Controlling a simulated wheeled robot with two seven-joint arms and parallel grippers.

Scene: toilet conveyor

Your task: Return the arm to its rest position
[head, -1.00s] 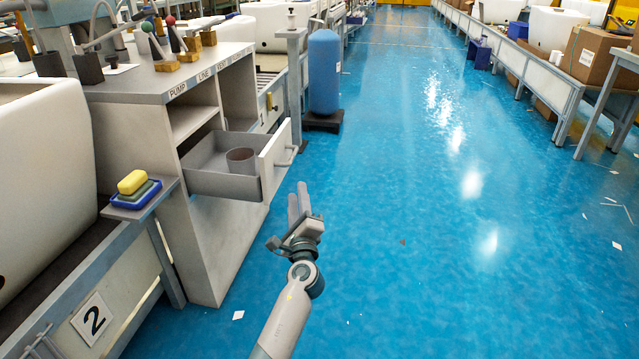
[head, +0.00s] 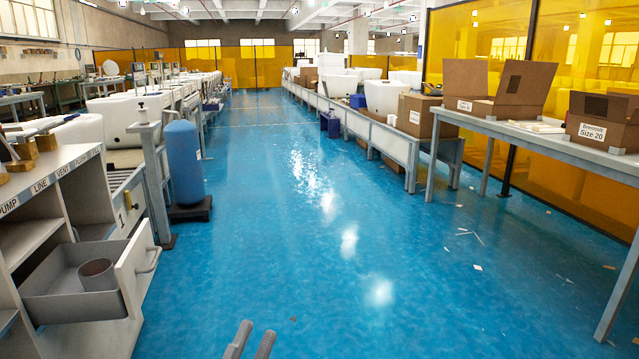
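My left gripper (head: 251,341) shows only as two grey fingers at the bottom edge of the head view, left of the middle. The fingers stand a little apart with nothing between them, so it is open and empty. It is over the blue floor, to the right of the open drawer and apart from it. The rest of my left arm is below the picture. My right gripper is not in view.
The grey drawer (head: 75,305) stands pulled out of the white cabinet (head: 40,225), with a cup (head: 97,274) inside. A blue tank (head: 183,165) stands beyond it. A table (head: 560,145) with cardboard boxes is at the right.

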